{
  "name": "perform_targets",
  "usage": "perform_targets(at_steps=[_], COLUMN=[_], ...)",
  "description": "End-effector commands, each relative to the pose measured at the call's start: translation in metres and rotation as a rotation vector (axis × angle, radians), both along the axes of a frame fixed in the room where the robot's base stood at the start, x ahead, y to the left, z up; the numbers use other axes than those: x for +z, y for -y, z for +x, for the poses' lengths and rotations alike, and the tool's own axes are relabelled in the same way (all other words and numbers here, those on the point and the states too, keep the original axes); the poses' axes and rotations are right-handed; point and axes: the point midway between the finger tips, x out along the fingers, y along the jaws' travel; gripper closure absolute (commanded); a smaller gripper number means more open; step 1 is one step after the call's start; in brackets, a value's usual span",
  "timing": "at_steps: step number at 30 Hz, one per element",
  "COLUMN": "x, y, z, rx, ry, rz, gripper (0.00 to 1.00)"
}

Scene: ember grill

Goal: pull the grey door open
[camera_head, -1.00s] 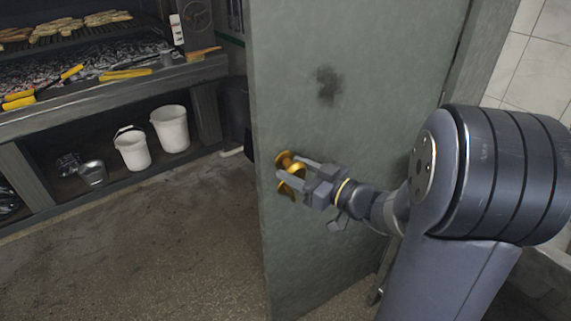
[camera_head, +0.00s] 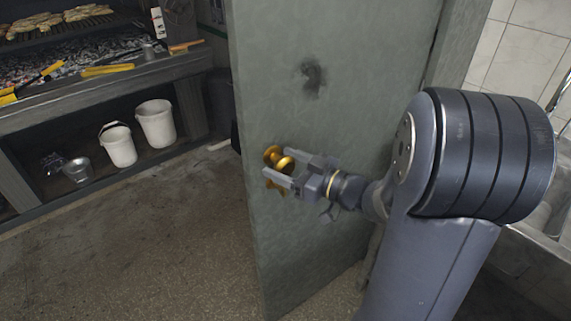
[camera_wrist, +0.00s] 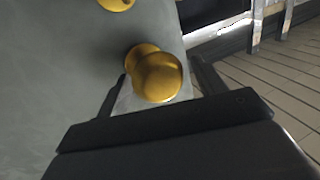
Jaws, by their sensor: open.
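The grey door (camera_head: 335,130) stands ajar, its free edge on the left and a dark smudge on its face. A brass knob (camera_head: 273,156) sits near that edge, with more brass showing just below, partly hidden by my fingers. My gripper (camera_head: 279,167) is at the knob with its jaws apart. In the wrist view the round knob (camera_wrist: 158,76) shows between my two fingers, with a visible gap at the left finger. Whether either finger touches it I cannot tell. Another brass piece (camera_wrist: 116,4) is at the top edge there.
Left of the door is a charcoal grill (camera_head: 60,75) with food on a rack. White buckets (camera_head: 156,123) and a metal pail (camera_head: 77,171) stand on the shelf below. The floor (camera_head: 150,255) left of the door is clear. A sink (camera_head: 545,225) is at the right.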

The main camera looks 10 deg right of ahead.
Motion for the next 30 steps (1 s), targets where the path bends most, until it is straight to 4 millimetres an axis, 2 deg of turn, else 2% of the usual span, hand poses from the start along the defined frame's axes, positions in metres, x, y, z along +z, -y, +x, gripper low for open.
perform_targets(at_steps=[7,11,21,30], x=[0.000,0.000,0.000,-0.001], y=[0.002,0.010,0.048,0.071], z=[-0.002,-0.009,-0.048,-0.073], rx=[-0.001,-0.005,-0.007,-0.003], ry=[0.000,0.001,0.001,0.000], rz=[0.000,-0.001,-0.001,0.000], gripper=[0.34,0.34,0.34,0.34])
